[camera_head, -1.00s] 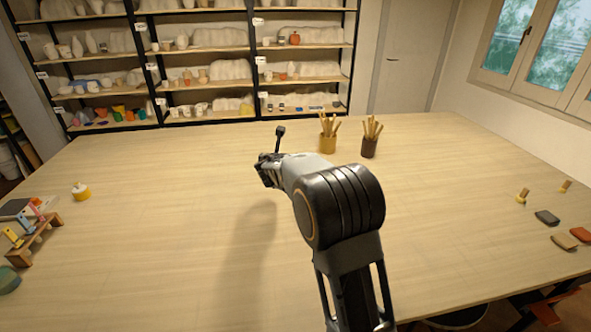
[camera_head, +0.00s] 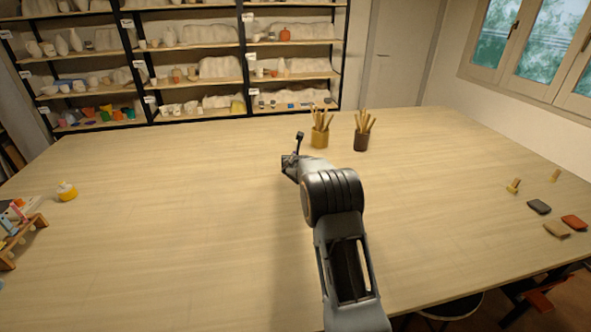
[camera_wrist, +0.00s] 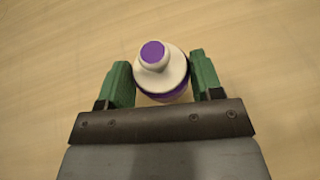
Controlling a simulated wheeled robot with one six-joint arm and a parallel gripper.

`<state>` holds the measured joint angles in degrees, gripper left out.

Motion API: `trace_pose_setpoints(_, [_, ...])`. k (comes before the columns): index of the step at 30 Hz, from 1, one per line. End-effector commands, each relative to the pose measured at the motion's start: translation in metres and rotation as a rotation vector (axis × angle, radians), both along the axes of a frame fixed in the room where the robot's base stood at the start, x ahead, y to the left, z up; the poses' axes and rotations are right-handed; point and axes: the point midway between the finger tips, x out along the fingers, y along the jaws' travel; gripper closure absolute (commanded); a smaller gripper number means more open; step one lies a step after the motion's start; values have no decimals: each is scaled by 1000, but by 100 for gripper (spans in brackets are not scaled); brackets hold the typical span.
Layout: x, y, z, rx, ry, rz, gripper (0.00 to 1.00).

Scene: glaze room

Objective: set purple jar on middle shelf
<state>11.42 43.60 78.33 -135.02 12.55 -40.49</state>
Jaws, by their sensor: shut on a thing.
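The purple jar (camera_wrist: 163,72) shows in the wrist view with a white shoulder and a purple top, between the two green fingers of my gripper (camera_wrist: 163,84). The gripper is shut on it. In the head view my gripper (camera_head: 288,166) is over the middle of the table, and the jar is hidden there behind my arm. The shelf unit (camera_head: 246,62) stands behind the table with several levels. Its boards hold pots and vases; I cannot tell which board is the middle shelf.
Two brush holders, one yellow (camera_head: 319,139) and one dark (camera_head: 361,141), stand just right of my gripper. Sponges (camera_head: 539,206) lie at the right. The table (camera_head: 150,240) is mostly clear.

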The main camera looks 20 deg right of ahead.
Motion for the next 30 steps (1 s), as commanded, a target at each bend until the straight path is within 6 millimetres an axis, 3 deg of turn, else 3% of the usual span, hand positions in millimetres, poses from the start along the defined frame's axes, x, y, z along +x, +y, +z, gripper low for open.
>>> trace_pose_setpoints(6, [1,-3,-29,-2,1,-1,72])
trace_pose_setpoints(22, [1,-2,-36,-1,-2,-1,72])
trace_pose_setpoints(23, [1,-2,-37,0,0,-1,39])
trace_pose_setpoints(30, [1,-2,-36,0,1,-1,16])
